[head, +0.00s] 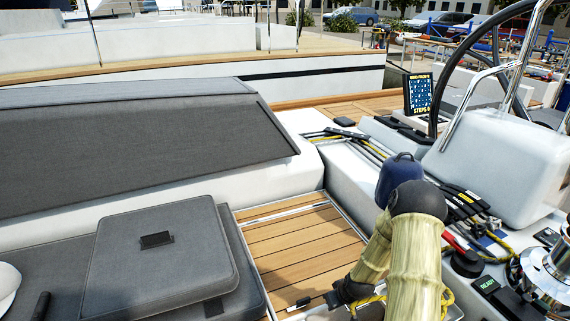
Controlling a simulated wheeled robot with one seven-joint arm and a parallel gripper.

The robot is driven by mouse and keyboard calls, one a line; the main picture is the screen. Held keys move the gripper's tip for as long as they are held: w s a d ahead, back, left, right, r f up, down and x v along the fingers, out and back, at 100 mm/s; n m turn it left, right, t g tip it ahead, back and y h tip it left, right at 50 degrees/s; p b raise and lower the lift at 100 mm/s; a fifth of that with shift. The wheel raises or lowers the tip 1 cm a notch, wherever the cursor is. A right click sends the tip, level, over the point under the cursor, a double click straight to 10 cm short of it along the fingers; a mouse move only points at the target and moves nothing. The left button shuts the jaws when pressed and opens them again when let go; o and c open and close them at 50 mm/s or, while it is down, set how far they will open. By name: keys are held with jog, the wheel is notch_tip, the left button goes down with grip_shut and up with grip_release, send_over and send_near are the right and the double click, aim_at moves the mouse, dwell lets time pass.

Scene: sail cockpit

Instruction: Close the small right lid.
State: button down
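I cannot tell for sure which part is the small right lid. A white-rimmed opening (447,299) with yellow rope shows at the bottom, right of centre, largely hidden behind my tan, ribbed arm; any lid there is hidden too. A grey padded panel with a small black handle (156,240) lies on the grey seat at the lower left, its edge raised above the seat. My arm bends at a dark elbow and comes down to a black end, my gripper (334,299), low over the front of the teak floor. Its fingers are too small and dark to read.
The teak floor (295,240) is clear between the grey seat and the right-hand white side. Ropes (465,205), a dark blue rounded object (398,178) and a chrome winch (545,280) crowd the right. A steering wheel and screen (420,93) stand behind.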

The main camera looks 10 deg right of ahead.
jog(key=shift+s+d+f+b, duration=0.1)
jog(key=shift+s+f+b, duration=0.15)
jog(key=shift+f, duration=0.25)
jog(key=shift+s+f+b, duration=0.1)
jog(key=shift+s+f, duration=0.15)
jog(key=shift+f, duration=0.35)
jog(key=w+p+v, duration=0.1)
jog(key=p+v, duration=0.3)
jog(key=v, duration=1.5)
jog(key=shift+a+r, duration=0.2)
jog(key=shift+r, duration=0.05)
